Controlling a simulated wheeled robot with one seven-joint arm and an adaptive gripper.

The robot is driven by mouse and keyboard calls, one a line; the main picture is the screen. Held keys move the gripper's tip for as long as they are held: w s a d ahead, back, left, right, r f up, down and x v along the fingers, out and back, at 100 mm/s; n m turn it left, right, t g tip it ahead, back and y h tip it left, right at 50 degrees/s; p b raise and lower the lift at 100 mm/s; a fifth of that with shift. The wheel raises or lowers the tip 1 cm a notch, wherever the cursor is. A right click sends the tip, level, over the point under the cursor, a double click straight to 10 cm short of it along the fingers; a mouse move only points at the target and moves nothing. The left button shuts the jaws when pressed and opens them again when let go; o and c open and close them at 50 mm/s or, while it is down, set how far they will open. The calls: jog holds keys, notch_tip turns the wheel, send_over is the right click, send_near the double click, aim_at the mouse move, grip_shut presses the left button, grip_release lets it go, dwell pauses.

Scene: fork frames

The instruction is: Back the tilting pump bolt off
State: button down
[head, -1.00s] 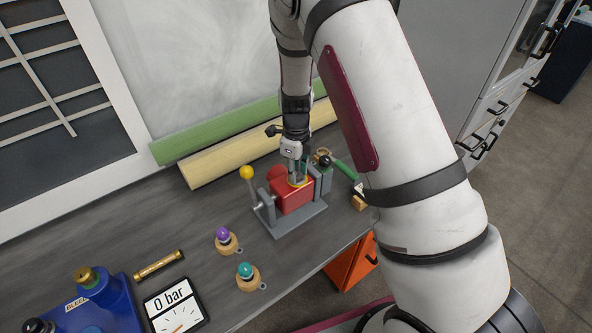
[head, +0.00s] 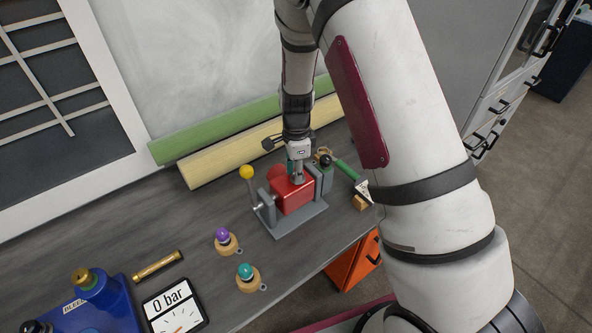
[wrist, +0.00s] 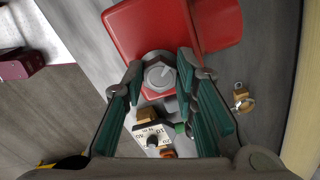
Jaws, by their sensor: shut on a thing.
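The red pump block (head: 292,196) sits in a grey cradle (head: 305,222) on the bench. A lever with a yellow knob (head: 246,172) stands on its left side. My gripper (head: 298,178) points down onto the top of the block. In the wrist view its teal-padded fingers (wrist: 160,78) are closed on either side of the bolt head. The bolt's shank is hidden.
Purple (head: 222,235) and teal (head: 245,270) knobs on wooden bases stand front left. A gauge (head: 174,308) reads 0 bar, beside a brass cylinder (head: 158,265) and a blue unit (head: 105,300). A green-handled tool (head: 347,170) lies right.

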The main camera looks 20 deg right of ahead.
jog(key=n, duration=0.4)
jog(key=shift+s+f+n, duration=0.1)
jog(key=shift+n, duration=0.2)
jog(key=n, duration=0.3)
jog(key=shift+s+d+n, duration=0.1)
jog(key=shift+n, duration=0.3)
jog(key=n, duration=0.4)
jog(key=shift+s+b, duration=0.1)
jog(key=shift+b, duration=0.25)
jog(key=n, duration=0.5)
jog(key=shift+d, duration=0.15)
jog(key=n, duration=0.3)
jog(key=shift+n, duration=0.3)
jog(key=n, duration=0.3)
jog(key=shift+d+n, duration=0.15)
jog(key=shift+n, duration=0.25)
jog(key=n, duration=0.3)
jog(key=shift+n, duration=2.1)
